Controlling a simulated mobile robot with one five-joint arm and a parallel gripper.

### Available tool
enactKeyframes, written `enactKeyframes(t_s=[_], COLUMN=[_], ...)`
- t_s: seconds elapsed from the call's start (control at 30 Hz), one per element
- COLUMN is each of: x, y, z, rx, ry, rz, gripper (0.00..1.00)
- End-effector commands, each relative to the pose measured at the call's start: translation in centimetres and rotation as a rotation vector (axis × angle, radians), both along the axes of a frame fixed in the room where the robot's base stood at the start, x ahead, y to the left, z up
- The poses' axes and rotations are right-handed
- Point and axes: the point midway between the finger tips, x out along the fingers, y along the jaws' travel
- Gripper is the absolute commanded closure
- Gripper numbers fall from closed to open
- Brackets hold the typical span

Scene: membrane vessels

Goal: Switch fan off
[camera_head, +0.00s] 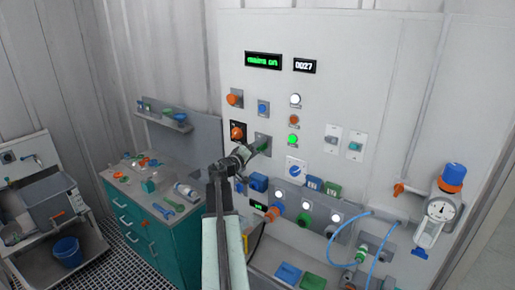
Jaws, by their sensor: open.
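A pale control panel (345,85) fills the middle of the camera_head view. No label that reads as fan is legible, so I cannot tell which control is the fan switch. My gripper (264,146) reaches up to the panel from below, in front of a grey plate with a green part (260,157). It partly hides that plate, and I cannot tell whether it touches it. My gripper is open. A black plate with an orange rotary knob (237,131) is just left of it. A lit green button (293,139) is to its right.
A display reads "mains on" (263,61). Two grey-plated switches (343,144) are at right. A gauge with a blue cap (440,210) and blue hoses (385,250) stand at lower right. A cluttered teal workbench (140,220) is at left.

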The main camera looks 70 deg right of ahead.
Motion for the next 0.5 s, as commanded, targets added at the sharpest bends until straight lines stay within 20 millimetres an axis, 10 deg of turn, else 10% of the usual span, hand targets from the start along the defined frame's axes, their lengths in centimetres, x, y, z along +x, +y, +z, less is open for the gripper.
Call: enactKeyframes(t_s=[0.13,0.33,0.5], x=[0.0,0.1,0.2], y=[0.1,0.1,-0.1], z=[0.0,0.0,0.0], rx=[0.000,0.000,0.001], ry=[0.000,0.000,0.005], rz=[0.001,0.001,0.003], gripper=[0.39,0.95,0.99])
